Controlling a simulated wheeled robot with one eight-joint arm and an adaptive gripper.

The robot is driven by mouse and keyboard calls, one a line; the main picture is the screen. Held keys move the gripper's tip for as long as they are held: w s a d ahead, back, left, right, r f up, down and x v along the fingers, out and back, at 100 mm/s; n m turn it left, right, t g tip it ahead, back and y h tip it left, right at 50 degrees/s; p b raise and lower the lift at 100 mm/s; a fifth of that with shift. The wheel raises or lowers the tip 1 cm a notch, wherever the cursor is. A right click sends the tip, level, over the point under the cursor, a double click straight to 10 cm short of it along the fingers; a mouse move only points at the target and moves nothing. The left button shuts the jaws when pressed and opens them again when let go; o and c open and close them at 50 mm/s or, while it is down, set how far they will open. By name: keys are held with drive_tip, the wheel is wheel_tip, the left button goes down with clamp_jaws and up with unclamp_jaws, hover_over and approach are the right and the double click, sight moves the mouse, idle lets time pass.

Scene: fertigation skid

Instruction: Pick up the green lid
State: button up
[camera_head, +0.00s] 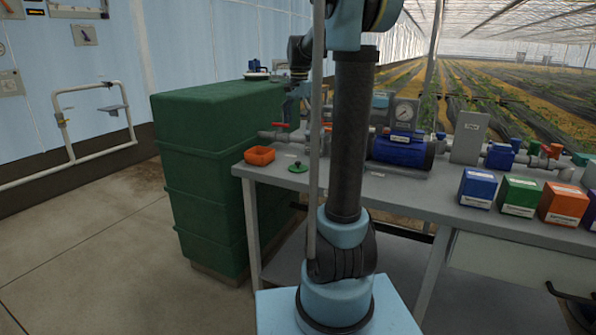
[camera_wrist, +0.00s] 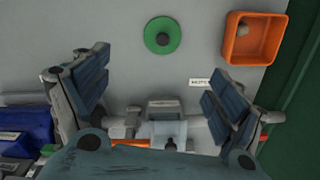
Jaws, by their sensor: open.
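The green lid (camera_head: 298,168) is a small round disc with a dark knob in its middle. It lies flat on the grey bench top, near the bench's left end. In the wrist view the lid (camera_wrist: 163,35) shows whole at the top centre, with bare bench around it. My gripper (camera_wrist: 155,80) is open and empty, its two dark-blue padded fingers spread wide. In that view the lid lies beyond the fingertips, apart from them. In the head view my gripper (camera_head: 290,112) hangs above the bench's left end, partly hidden by my arm.
An orange open tray (camera_head: 260,155) sits left of the lid and holds a small round grey thing (camera_wrist: 243,29). Pipes with a red-handled valve (camera_head: 281,125) run behind. A blue pump (camera_head: 402,150) stands to the right. A tall green tank (camera_head: 215,180) stands left of the bench.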

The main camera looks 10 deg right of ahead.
hover_over(299, 162)
wheel_tip(299, 162, down, 12)
drive_tip(key=shift+s+r, duration=0.1)
drive_tip(key=shift+r, duration=0.15)
drive_tip(key=shift+w+d+f, duration=0.1)
drive_tip(key=shift+w+f, duration=0.1)
drive_tip(key=shift+f, duration=1.1)
drive_tip(key=shift+w+f, duration=0.2)
drive_tip(key=shift+f, duration=1.1)
drive_tip(key=c, duration=1.1)
